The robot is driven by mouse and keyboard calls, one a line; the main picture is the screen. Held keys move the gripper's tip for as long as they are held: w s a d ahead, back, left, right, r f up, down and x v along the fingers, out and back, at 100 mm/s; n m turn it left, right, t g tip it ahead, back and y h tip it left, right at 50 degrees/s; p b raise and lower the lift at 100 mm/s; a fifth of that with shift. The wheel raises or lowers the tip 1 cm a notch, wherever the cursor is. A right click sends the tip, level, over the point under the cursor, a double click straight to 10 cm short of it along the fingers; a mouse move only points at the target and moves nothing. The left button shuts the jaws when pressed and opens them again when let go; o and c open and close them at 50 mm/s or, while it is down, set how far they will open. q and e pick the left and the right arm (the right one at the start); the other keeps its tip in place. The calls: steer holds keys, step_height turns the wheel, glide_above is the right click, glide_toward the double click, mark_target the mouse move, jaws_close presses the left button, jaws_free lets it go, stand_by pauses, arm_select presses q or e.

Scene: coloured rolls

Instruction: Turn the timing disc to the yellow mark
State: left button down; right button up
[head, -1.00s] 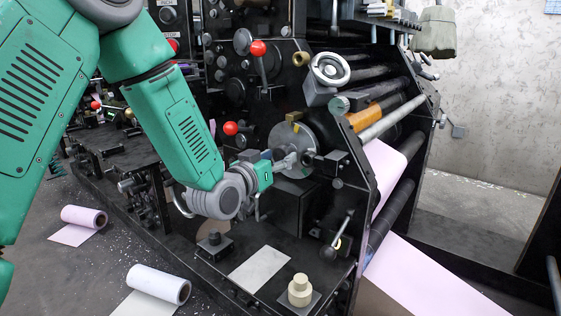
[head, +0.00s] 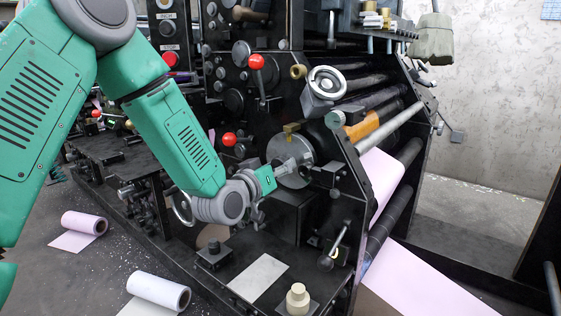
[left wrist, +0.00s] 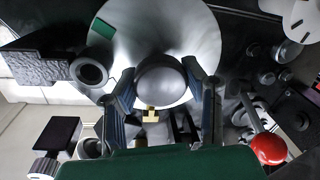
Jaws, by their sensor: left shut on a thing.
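The timing disc (head: 277,146) is a round grey plate on the machine's side, and it fills the top of the left wrist view (left wrist: 185,25). A round grey knob (left wrist: 160,82) stands out at its middle. My left gripper (head: 284,169) is shut on this knob, with one finger on each side in the left wrist view (left wrist: 160,75). A yellow-brass tab (head: 291,128) sits at the disc's upper edge in the head view. A green patch (left wrist: 102,28) shows on the disc in the left wrist view. My right gripper is out of view.
A red-balled lever (head: 229,139) stands close left of the disc, with another (head: 256,62) above. A grey handwheel (head: 326,82) is at the upper right. Black brackets (head: 338,172) crowd the disc's right side. Paper rolls (head: 158,292) lie on the floor.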

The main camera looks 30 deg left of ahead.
arm_select(q)
steer(key=shift+f, duration=0.15)
steer(key=c, duration=1.2)
jaws_free()
steer(key=shift+s, duration=0.1)
steer(key=s, duration=1.1)
steer(key=shift+s, duration=0.4)
